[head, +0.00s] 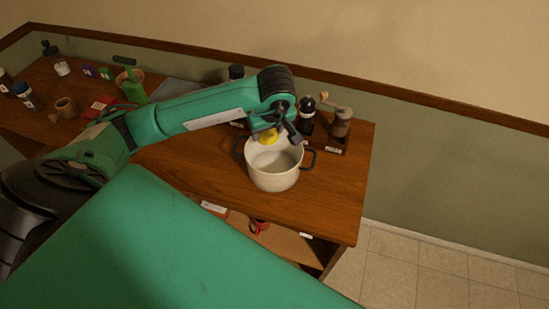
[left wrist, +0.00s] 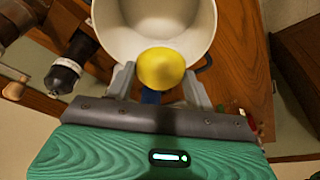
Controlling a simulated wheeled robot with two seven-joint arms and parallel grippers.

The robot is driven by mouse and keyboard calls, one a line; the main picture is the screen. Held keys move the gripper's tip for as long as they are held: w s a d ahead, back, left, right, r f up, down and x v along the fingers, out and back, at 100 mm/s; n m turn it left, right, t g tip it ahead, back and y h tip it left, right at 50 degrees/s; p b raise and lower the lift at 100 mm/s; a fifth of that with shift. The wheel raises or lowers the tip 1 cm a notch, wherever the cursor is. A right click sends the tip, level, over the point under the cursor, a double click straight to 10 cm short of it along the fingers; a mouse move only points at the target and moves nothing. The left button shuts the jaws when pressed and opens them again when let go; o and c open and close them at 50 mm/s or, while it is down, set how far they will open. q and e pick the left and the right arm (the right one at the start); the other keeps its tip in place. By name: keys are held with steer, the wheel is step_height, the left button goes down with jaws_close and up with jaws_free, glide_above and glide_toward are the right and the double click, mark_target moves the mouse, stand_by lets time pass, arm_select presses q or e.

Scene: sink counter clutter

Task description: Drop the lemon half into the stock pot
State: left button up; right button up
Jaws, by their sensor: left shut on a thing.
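The lemon half (head: 268,135) is yellow and sits between the fingers of my left gripper (head: 278,130), which is shut on it. The left wrist view shows the lemon half (left wrist: 161,68) between the two grey fingers (left wrist: 160,85), with the pot beyond it. The stock pot (head: 275,179) is white with dark side handles and stands on the wooden counter near its right end. The lemon half is at the far side of the pot's opening, and appears above the rim. The inside of the pot that shows looks empty. My right gripper is not in view.
Two grinders, one dark (head: 307,108) and one with a crank (head: 341,122), stand close behind and right of the pot. A red mug (head: 259,226) sits on the shelf below. Jars and a green-handled tool (head: 132,86) stand at the left. The counter (head: 335,200) right of the pot is clear.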

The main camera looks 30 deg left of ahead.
arm_select(q)
steer(key=o, duration=1.1)
steer(key=shift+c, duration=0.2)
steer(key=shift+r, duration=0.1)
steer(key=v, duration=1.3)
steer(key=shift+r, duration=0.3)
steer(key=shift+s+d, duration=0.1)
